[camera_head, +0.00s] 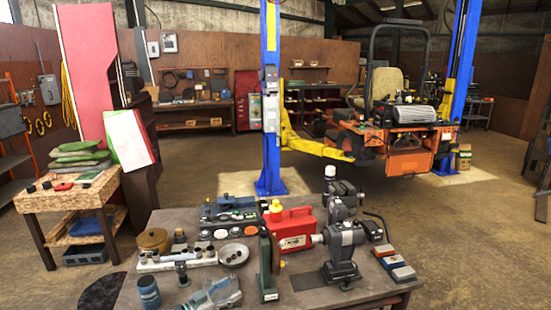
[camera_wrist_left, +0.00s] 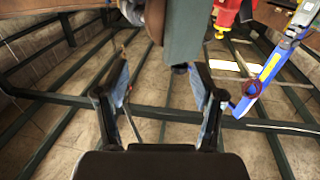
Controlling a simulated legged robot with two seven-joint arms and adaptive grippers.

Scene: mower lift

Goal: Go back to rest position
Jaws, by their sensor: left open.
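My left gripper (camera_wrist_left: 158,72) shows in the left wrist view, with its two dark fingers spread apart. Nothing is held between them. A dark green upright piece (camera_wrist_left: 185,28) stands beyond the fingertips at the top of that view; I cannot tell its exact distance. In the head view I cannot clearly make out my left gripper. My right gripper shows in neither view.
A workbench (camera_head: 375,290) in front carries a red can (camera_head: 291,229), a grey bench machine (camera_head: 343,250) and several tools. A wooden table (camera_head: 70,197) stands left. Behind, an orange mower (camera_head: 405,155) sits at the blue lift posts (camera_head: 270,100).

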